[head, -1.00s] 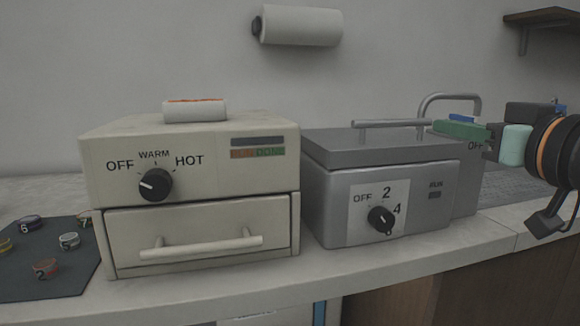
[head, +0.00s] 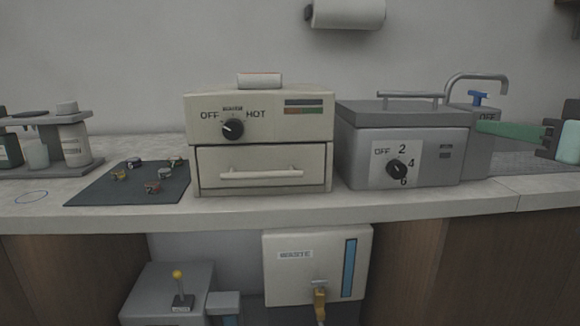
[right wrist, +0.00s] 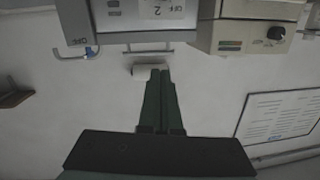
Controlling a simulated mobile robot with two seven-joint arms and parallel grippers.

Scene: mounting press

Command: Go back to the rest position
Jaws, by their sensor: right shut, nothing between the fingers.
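My right gripper (head: 513,131) shows at the right edge of the head view, in front of the sink tap, its green fingers pointing left. In the right wrist view its two green fingers (right wrist: 164,85) lie together, shut with nothing between them. The fingers are apart from the grey lidded bath (head: 400,150). My left gripper is in neither view.
A cream oven (head: 262,180) stands mid-counter, beside a dark mat (head: 100,188) with several small numbered pieces. A bottle rack (head: 50,171) is at left. A tap (head: 478,78) rises behind the bath. A waste box (head: 290,275) hangs below the counter (head: 270,208).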

